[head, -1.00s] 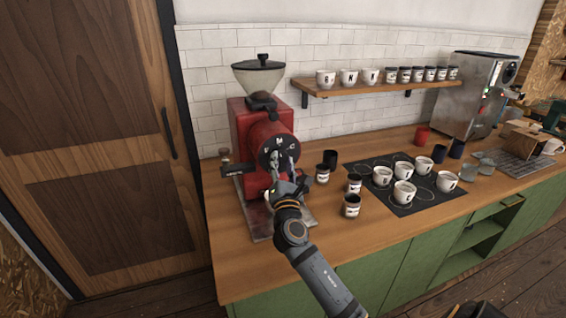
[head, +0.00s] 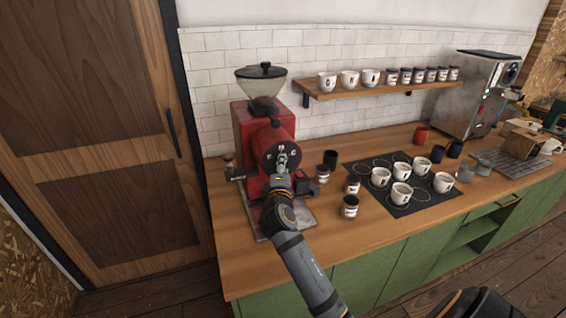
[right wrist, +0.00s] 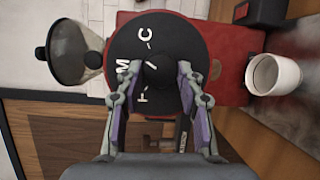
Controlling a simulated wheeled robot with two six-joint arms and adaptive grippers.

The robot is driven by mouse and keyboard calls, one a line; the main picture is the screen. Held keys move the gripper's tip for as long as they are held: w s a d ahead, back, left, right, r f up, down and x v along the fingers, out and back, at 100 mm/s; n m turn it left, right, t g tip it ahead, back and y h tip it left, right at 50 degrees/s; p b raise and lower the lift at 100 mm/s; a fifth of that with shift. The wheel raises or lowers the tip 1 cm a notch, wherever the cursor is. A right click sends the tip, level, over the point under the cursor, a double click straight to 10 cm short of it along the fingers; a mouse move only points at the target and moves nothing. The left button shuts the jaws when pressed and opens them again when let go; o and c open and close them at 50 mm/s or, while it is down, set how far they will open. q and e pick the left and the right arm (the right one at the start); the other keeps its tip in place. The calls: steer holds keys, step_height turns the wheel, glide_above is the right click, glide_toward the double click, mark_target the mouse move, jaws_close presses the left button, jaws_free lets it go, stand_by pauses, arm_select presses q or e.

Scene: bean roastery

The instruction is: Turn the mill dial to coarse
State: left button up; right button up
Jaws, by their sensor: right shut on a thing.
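The red mill (head: 249,125) stands at the left of the counter with a clear hopper on top. Its round black dial (head: 269,153) faces me and bears the letters F, M and C. In the right wrist view the dial (right wrist: 180,45) shows the same letters, turned sideways. My right gripper (head: 282,160) is at the dial's centre, and in the right wrist view its fingers (right wrist: 165,72) are shut on the dial's knob. My left gripper is not in view.
A white cup (right wrist: 275,75) is below the dial. Jars (head: 350,207) stand right of the mill, with white cups on a black mat (head: 403,208) beyond. A wooden shelf (head: 380,90) holds cups and jars. A wooden door (head: 95,130) is at left.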

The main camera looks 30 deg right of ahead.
steer(key=shift+d+r+m+g+y+p, duration=0.1)
steer(key=shift+m+g+y+p, duration=0.2)
steer(key=shift+m+p, duration=0.5)
steer(key=shift+a+r+m+g+y+p, duration=0.1)
steer(key=shift+m+y+p, duration=0.35)
steer(key=shift+m+p, duration=0.35)
steer(key=shift+d+r+m+g+y+p, duration=0.1)
steer(key=shift+m+g+y+p, duration=0.2)
steer(key=shift+m+p, duration=0.5)
steer(key=o, duration=1.2)
steer(key=shift+f, duration=0.1)
steer(key=shift+c, duration=0.2)
